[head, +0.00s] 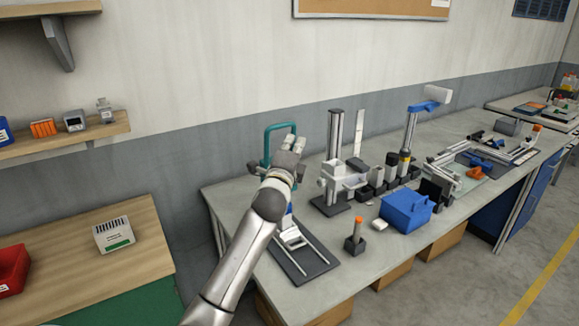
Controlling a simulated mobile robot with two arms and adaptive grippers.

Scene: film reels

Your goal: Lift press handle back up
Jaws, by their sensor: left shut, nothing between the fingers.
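A teal loop-shaped handle (267,143) stands up at the back left of the grey workbench (225,205), its top bar level and its lower right part hidden behind my gripper. I take it to be the press handle. My left gripper (298,146) is shut and empty in front of the loop, overlapping it in the picture; I cannot tell whether they touch. Below my wrist a dark base plate (318,262) with light rails and a white piece lies on the bench, partly covered by my arm. My right gripper is out of view.
Right of my gripper stand a white device on a post (336,130), several dark blocks, a blue bin (405,210) and an orange-topped tool in a dark holder (355,240). A wooden table (140,235) with a white box is at left. Shelves hang on the left wall.

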